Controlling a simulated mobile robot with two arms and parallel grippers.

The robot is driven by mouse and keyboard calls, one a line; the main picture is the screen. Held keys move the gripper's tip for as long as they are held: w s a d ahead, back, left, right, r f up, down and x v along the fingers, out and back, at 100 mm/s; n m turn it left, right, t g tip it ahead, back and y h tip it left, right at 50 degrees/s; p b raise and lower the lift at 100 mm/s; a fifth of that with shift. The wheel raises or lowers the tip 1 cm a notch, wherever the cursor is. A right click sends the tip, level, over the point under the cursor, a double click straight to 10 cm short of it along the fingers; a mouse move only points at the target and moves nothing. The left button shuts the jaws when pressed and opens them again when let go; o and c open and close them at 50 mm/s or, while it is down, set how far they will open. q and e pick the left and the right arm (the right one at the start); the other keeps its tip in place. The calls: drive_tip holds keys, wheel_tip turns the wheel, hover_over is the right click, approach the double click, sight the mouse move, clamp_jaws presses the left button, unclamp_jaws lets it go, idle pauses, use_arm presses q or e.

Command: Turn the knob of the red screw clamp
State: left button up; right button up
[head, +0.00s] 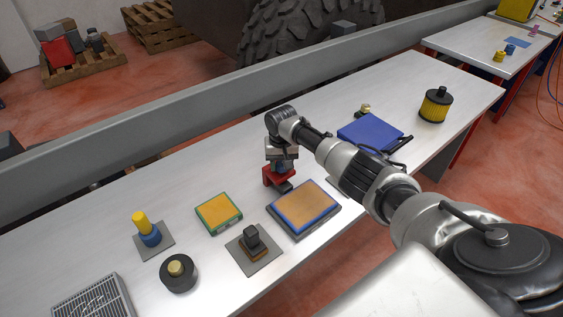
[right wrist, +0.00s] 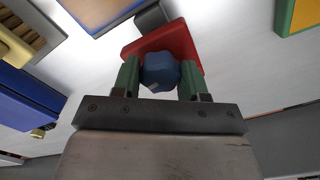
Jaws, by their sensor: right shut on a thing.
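The red screw clamp (head: 274,178) stands on the white table in the head view, mostly under my right gripper. In the right wrist view the red clamp body (right wrist: 172,44) lies behind a blue faceted knob (right wrist: 160,71). My right gripper (head: 281,163) points down over the clamp. Its green fingers sit on either side of the knob, and it is shut on the knob in the right wrist view (right wrist: 160,77). In the head view the knob is mostly hidden by the gripper. My left gripper is in neither view.
A blue-edged orange panel (head: 306,204) lies close beside the clamp. A green-edged filter (head: 219,213), a black block on a plate (head: 252,240) and a yellow-and-blue part (head: 147,230) stand to the left. A blue box (head: 370,131) and a yellow filter (head: 434,106) stand to the right.

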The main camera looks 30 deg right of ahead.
drive_tip(key=n, duration=0.4)
drive_tip(key=shift+n, duration=0.3)
drive_tip(key=n, duration=0.3)
drive_tip(key=shift+n, duration=0.4)
drive_tip(key=n, duration=0.4)
drive_tip(key=shift+s+f, duration=0.1)
drive_tip(key=shift+s+n, duration=0.1)
drive_tip(key=shift+n, duration=1.5)
drive_tip(key=shift+a+f, duration=0.1)
drive_tip(key=shift+f, duration=0.05)
drive_tip(key=o, duration=0.9)
drive_tip(key=shift+o, duration=0.2)
drive_tip(key=shift+r, duration=0.2)
wheel_tip(320, 180, up, 11)
drive_tip(key=b, duration=0.1)
drive_tip(key=shift+f, duration=0.2)
